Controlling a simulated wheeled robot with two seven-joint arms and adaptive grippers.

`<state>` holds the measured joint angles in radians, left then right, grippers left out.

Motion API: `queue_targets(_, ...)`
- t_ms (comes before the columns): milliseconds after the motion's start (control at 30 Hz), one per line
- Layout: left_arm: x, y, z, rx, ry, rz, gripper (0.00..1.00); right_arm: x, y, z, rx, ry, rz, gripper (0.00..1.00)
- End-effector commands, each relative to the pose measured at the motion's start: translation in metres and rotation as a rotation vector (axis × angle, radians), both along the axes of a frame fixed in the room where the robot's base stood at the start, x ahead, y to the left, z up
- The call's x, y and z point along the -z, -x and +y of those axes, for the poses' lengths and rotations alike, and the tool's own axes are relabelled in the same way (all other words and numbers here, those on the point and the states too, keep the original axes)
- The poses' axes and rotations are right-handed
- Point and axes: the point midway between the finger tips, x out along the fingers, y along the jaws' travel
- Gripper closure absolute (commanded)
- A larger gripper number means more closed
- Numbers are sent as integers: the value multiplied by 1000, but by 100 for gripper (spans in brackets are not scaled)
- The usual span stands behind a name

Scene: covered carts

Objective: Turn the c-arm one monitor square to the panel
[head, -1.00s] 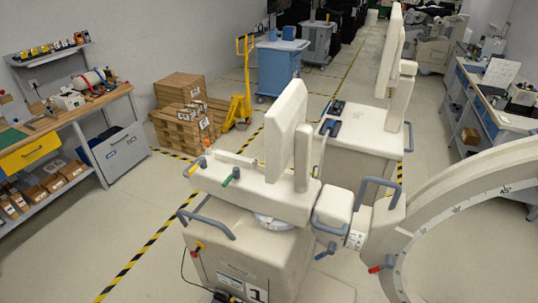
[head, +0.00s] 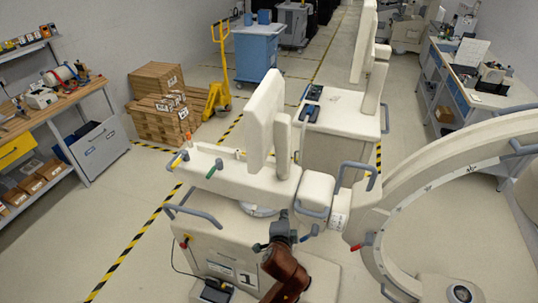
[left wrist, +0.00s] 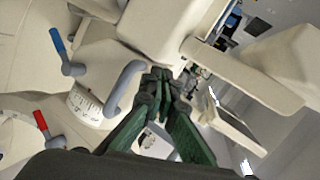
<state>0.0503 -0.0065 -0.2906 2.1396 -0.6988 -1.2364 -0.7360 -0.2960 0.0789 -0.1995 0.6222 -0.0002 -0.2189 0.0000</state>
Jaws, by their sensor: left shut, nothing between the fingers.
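The cart marked 1 (head: 235,250), c-arm one, stands in front of me. Its pale monitor (head: 265,125) stands upright on top, turned at an angle to the long panel (head: 220,178) with coloured levers below it. A thinner upright slab (head: 281,145) stands just right of the monitor. My left gripper (head: 283,222) is at the cart's right side, below the panel, apart from the monitor. In the left wrist view its dark green fingers (left wrist: 158,80) are together and empty, close to a grey loop handle (left wrist: 125,88). My right gripper is not in view.
The large C-shaped arc (head: 400,205) reaches out at the right, with a red lever (head: 357,246). A second covered cart (head: 340,125) stands behind. A workbench (head: 60,105) is at the left, and wooden crates (head: 160,100) stand beyond. Floor left of the cart is clear.

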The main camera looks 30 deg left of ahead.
Motion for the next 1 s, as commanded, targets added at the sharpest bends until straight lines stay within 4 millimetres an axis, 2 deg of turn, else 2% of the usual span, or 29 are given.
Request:
queue_targets(33, -56, -3, -6, 7, -70, -70, 100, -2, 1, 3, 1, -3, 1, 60)
queue_targets(100, -118, 3, -8, -4, -171, -139, 100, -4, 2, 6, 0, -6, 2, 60)
queue_targets(200, -184, 19, -8, -32, -279, -210, 100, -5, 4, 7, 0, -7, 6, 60)
queue_targets(300, -223, 34, -7, -62, -344, -251, 100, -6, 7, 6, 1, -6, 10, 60)
queue_targets(400, -241, 41, -5, -77, -375, -268, 100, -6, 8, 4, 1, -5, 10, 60)
queue_targets(567, -244, 30, 3, -81, -385, -269, 100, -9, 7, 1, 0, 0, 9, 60)
queue_targets(1000, -244, -44, 49, -80, -383, -268, 100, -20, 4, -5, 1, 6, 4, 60)
